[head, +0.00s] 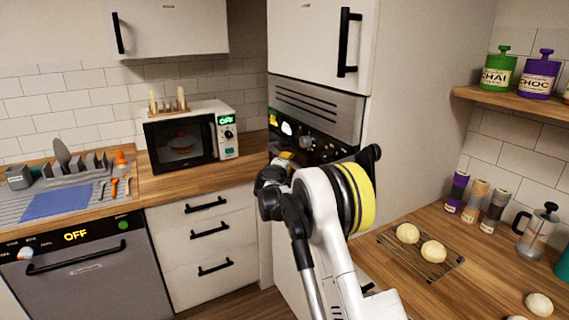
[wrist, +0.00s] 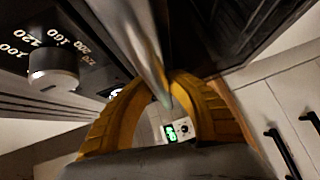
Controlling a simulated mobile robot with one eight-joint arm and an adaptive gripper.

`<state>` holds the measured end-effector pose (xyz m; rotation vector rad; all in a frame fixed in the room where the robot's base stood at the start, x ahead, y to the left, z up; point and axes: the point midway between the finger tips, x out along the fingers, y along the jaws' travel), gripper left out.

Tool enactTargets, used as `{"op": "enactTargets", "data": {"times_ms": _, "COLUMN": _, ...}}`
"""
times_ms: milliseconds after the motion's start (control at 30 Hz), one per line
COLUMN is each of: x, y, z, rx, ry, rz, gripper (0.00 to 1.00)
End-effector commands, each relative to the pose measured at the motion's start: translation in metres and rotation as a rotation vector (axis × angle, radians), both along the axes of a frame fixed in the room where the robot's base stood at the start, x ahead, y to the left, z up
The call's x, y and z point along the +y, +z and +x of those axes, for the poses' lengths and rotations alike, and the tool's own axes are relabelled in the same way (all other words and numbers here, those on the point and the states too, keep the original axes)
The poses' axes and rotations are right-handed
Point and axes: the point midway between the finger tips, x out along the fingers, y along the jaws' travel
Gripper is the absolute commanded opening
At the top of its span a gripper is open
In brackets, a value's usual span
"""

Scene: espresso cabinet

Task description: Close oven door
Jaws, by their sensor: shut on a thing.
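The built-in oven is in the tall white cabinet in the head view, with its dark control panel (head: 318,145) below a vented metal panel. My gripper (head: 284,163) is at the oven front, just below the controls. In the wrist view its yellow fingers (wrist: 178,82) are closed around the silver oven door handle (wrist: 135,30), which runs down from the top edge. A dark surface with striped lines (wrist: 240,28) lies to the right of the handle. My arm hides most of the oven door in the head view, so I cannot tell its angle.
A control knob (wrist: 52,72) is close to the left of my fingers. The white microwave (head: 190,137) stands on the left counter above white drawers (head: 208,232). On the right counter, a cooling rack (head: 420,256) holds buns, near several jars.

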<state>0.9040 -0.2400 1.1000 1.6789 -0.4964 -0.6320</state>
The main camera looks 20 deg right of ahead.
Motion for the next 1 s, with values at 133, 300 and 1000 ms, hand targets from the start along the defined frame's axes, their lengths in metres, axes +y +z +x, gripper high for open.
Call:
{"op": "enactTargets", "data": {"times_ms": 133, "x": -0.003, "y": 0.001, "z": 0.0, "rx": 0.0, "ry": -0.002, "rz": -0.001, "gripper": 0.0}}
{"op": "enactTargets", "data": {"times_ms": 300, "x": -0.004, "y": 0.001, "z": 0.0, "rx": 0.0, "ry": -0.004, "rz": -0.002, "gripper": 0.0}}
{"op": "enactTargets", "data": {"times_ms": 1000, "x": 0.03, "y": 0.008, "z": -0.037, "rx": 0.0, "ry": 0.0, "rz": 0.0, "gripper": 0.43}}
